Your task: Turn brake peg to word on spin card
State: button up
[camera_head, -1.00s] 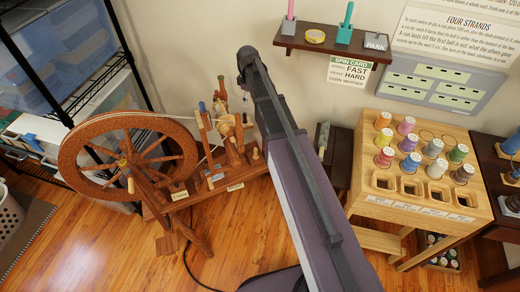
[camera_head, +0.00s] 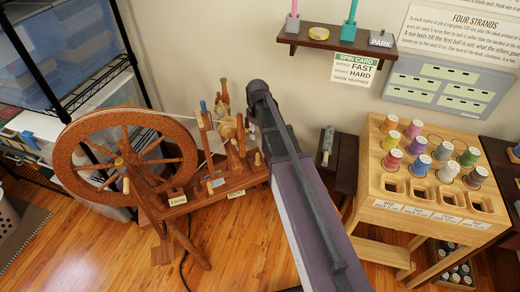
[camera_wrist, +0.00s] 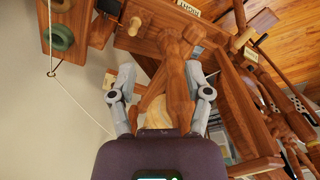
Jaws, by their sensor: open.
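The spinning wheel (camera_head: 70,150) stands at left, with its wooden upright assembly (camera_head: 232,140) beside the end of my arm. Pale pegs, one of them (camera_head: 258,158) low on the right, and a blue-topped peg (camera_head: 203,107) show on it; which is the brake peg is unclear. The spin card (camera_head: 357,69) hangs under the shelf and reads speed FAST, brake HARD, yarn HEATHER. In the wrist view my gripper (camera_wrist: 160,75) is open, its fingers either side of turned wooden parts (camera_wrist: 178,70). Contact cannot be told. My arm hides the gripper in the head view.
A wall shelf (camera_head: 320,40) holds coloured pens and a yellow disc. A wooden spool stand (camera_head: 410,205) is at right, with a dark low bench (camera_head: 343,165) beside it. A black wire rack (camera_head: 125,50) is behind the wheel. Wooden floor shows in front.

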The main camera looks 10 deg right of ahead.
jog(key=shift+m, duration=0.6)
jog(key=shift+s+f+b, duration=1.5)
jog(key=shift+s+f, duration=0.1)
jog(key=shift+f, duration=0.2)
jog(key=s+m, duration=0.6)
jog(key=s, duration=0.9)
notch_tip(320, 180, up, 17)
jog(key=p, duration=1.7)
jog(key=shift+r, duration=0.15)
